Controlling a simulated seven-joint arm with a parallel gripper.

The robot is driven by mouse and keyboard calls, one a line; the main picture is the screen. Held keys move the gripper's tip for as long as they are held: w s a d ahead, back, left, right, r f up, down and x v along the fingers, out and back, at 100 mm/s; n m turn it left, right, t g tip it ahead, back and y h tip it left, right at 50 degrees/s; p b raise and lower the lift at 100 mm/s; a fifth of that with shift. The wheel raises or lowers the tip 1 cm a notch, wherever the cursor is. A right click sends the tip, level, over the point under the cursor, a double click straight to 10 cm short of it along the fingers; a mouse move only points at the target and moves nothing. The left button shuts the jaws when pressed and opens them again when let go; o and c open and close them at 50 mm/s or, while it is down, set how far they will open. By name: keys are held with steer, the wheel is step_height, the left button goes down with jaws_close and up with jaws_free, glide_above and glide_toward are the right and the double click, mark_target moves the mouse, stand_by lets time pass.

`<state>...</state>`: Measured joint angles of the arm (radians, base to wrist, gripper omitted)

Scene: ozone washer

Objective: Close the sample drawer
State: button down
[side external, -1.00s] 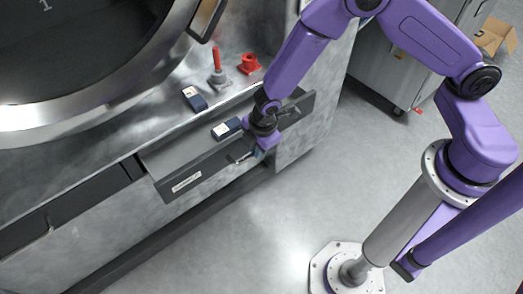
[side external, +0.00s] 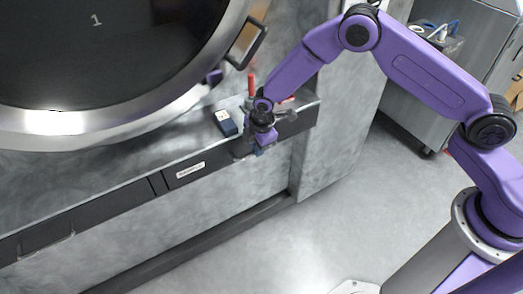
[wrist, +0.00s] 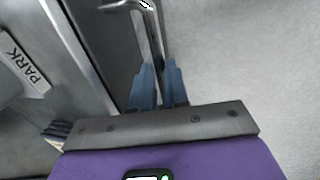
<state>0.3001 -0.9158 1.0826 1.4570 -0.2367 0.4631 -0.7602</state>
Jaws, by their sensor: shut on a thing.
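The sample drawer's dark front (side external: 215,163) carries a pale label and now lies about flush with the grey cabinet face in the side view. No open drawer interior shows. My gripper (side external: 258,149) is at the right part of the front, at the drawer handle. In the wrist view my gripper's blue fingers (wrist: 158,84) are closed around the metal handle bar (wrist: 155,35). The fingertips in the side view are small and partly hidden by the wrist.
A blue box with a white top (side external: 226,123) stands on the ledge above the drawer. Red items (side external: 251,82) stand behind my wrist, partly hidden. A large round door (side external: 110,75) overhangs the ledge. Open grey floor (side external: 380,205) lies in front.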

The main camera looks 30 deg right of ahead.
steer(key=shift+w+d, duration=0.15)
steer(key=shift+w, duration=0.2)
steer(key=c, duration=1.1)
jaws_free()
steer(key=shift+s, duration=0.1)
steer(key=shift+r, duration=0.1)
steer(key=shift+r, duration=0.25)
steer(key=s+r, duration=0.1)
steer(key=r, duration=0.4)
steer(key=s+r, duration=0.1)
steer(key=r, duration=0.5)
steer(key=s+r, duration=0.1)
steer(key=r, duration=0.4)
steer(key=shift+s+r, duration=0.1)
steer(key=shift+r, duration=0.1)
